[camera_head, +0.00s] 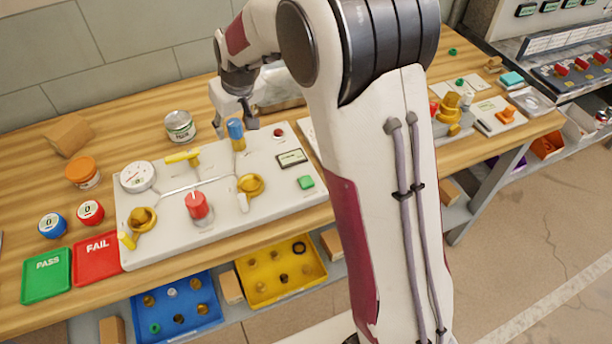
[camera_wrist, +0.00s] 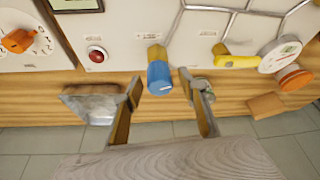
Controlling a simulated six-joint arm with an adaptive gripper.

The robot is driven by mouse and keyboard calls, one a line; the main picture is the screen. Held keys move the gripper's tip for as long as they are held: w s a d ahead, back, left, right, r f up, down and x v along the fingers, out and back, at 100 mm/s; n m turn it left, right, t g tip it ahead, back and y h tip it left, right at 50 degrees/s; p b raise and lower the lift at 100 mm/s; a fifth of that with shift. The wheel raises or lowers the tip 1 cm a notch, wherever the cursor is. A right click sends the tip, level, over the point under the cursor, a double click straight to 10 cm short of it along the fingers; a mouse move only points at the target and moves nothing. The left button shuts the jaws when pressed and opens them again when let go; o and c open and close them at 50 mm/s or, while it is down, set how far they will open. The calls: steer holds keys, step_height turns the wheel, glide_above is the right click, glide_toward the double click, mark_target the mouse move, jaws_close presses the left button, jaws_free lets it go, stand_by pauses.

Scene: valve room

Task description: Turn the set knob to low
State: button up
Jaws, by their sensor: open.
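No readable label says which control is the set knob. A blue knob with a small white mark (camera_head: 235,127) tops a brass fitting on the back part of the white valve panel (camera_head: 285,199); it also shows in the wrist view (camera_wrist: 159,76). My gripper (camera_wrist: 163,82) is open, its two fingers on either side of the blue knob; whether they touch it is unclear. My gripper also shows in the head view (camera_head: 236,118). A red knob with a white pointer line (camera_head: 197,206) stands nearer the front. An orange knob (camera_wrist: 18,40) sits on a marked dial in the wrist view.
Yellow handles (camera_head: 183,157), a round gauge (camera_head: 138,176) and a red button (camera_wrist: 96,55) are near the blue knob. My arm hides the bench's middle.

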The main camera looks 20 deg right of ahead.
steer(key=shift+m+h, duration=0.65)
steer(key=shift+m, duration=1.05)
steer(key=shift+m+h, duration=0.65)
steer(key=shift+m, duration=1.05)
steer(key=shift+r, duration=0.2)
steer(key=v, duration=0.7)
steer(key=s+d+r+n+y, duration=0.1)
steer(key=s+d, duration=0.2)
steer(key=s, duration=0.9)
steer(key=s+d+r+n+g+y, duration=0.1)
steer(key=s+d, duration=0.3)
steer(key=s, duration=0.9)
steer(key=shift+s+r, duration=0.2)
steer(key=shift+s, duration=0.1)
steer(key=shift+a, duration=0.1)
